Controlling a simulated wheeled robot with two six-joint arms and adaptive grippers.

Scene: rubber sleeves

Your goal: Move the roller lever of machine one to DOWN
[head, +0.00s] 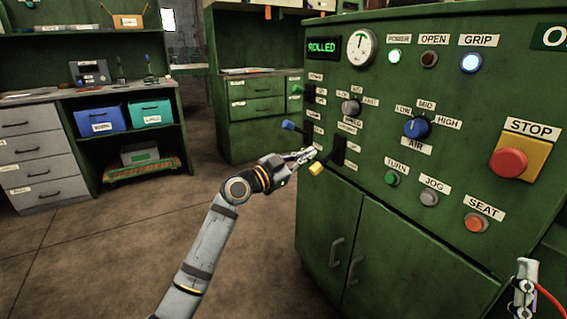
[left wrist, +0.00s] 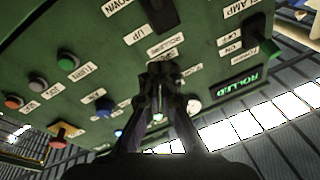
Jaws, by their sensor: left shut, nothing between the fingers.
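The green machine (head: 372,185) stands at right, its display reading ROLLED. A lever with a yellow tip (head: 316,169) comes out of a black slot (head: 338,150) low on the panel's left; the tip points outward and low. In the left wrist view, upside down, a black slot (left wrist: 160,14) has UP, DOWN and apparently ROLLER labels beside it; the yellow tip is not seen there. My left gripper (head: 311,153) is shut and empty just above the yellow tip; I cannot tell whether they touch. It also shows in the left wrist view (left wrist: 160,72).
A blue-tipped lever (head: 289,125) and a green-tipped lever (head: 297,88) stick out just above my left gripper. Knobs, lamps and a red stop button (head: 508,162) fill the panel. The floor (head: 110,250) at left is clear, with a workbench (head: 60,96) behind.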

